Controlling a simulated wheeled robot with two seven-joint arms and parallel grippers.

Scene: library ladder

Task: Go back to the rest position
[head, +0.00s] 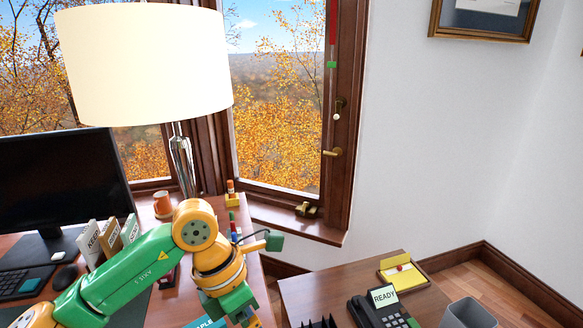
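My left arm, green and yellow, comes in from the lower left, bends at a yellow joint above the desk (258,312) and turns down toward the bottom edge of the head view. Its lower end is cut off by that edge, so its fingers do not show. My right arm and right gripper are not in the picture. I cannot see anything held.
A lamp (145,65), monitor (60,180), keyboard (22,284), mouse (65,277), upright labelled folders (88,243) and an orange mug (162,205) stand on the desk. A side table (320,284) on the right holds a phone (384,308) and yellow tray (403,276). A bin (468,314) stands beside it.

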